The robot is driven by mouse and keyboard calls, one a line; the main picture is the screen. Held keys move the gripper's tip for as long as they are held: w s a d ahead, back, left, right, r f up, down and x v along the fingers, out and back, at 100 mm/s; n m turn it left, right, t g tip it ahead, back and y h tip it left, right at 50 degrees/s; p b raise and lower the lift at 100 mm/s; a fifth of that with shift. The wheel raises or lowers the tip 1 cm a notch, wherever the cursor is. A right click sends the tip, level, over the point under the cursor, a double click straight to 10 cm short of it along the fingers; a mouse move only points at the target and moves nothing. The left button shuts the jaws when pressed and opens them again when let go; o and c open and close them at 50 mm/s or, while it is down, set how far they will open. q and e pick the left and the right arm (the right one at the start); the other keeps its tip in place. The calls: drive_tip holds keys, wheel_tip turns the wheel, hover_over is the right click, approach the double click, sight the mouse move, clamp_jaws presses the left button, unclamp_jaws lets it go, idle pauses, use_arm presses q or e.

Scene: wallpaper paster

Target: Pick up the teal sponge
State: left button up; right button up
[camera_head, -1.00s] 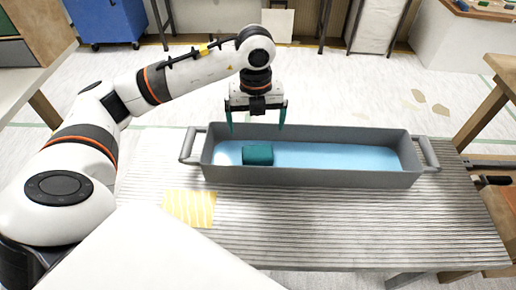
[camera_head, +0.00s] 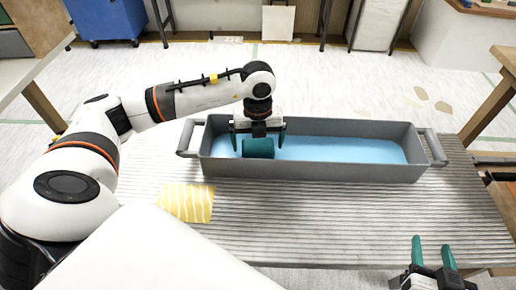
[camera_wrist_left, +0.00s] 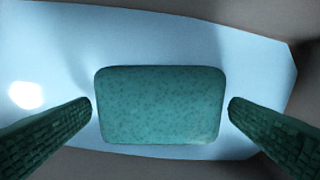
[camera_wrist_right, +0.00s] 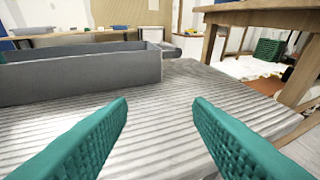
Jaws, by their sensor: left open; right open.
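The teal sponge (camera_head: 258,148) lies at the left end inside the grey tray (camera_head: 310,171), which holds light blue liquid. In the left wrist view the sponge (camera_wrist_left: 160,105) fills the middle, between the two green fingers. My left gripper (camera_head: 258,145) is open and lowered over the sponge, one finger on each side. In the left wrist view, narrow gaps show between the fingertips and the sponge. My right gripper (camera_head: 433,245) is open and empty at the lower right, near the table's front edge.
The tray stands on a ridged grey table (camera_head: 330,215), with handles at both ends. A yellow sheet with white wavy lines (camera_head: 186,203) lies in front of its left end. The table's right front is clear. A wooden table (camera_head: 495,95) stands at the right.

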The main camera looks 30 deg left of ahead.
sight(258, 143)
use_arm(q)
drive_tip(key=shift+f, duration=0.65)
use_arm(e)
drive_tip(key=shift+w+a+r+t+y, duration=0.15)
drive_tip(key=shift+r+t, duration=0.1)
drive_tip(key=shift+r, duration=0.15)
drive_tip(key=shift+w+a+r+t+y, duration=0.1)
drive_tip(key=shift+r+t+y, duration=0.05)
drive_tip(key=shift+r+t, duration=0.15)
drive_tip(key=shift+d, duration=0.1)
use_arm(q)
drive_tip(key=c, duration=1)
drive_tip(key=shift+r, duration=0.15)
drive_tip(key=shift+r, duration=0.25)
use_arm(e)
drive_tip(key=shift+f, duration=0.15)
use_arm(q)
wheel_tip(258, 143, up, 9)
drive_tip(key=p, duration=0.2)
drive_tip(key=shift+p, duration=0.3)
drive_tip(key=shift+r, duration=0.15)
use_arm(e)
drive_tip(key=s+d+f+g+h, duration=0.2)
drive_tip(key=s+d+f+g, duration=0.1)
drive_tip(key=s+f+g, duration=0.4)
drive_tip(key=shift+f, duration=0.4)
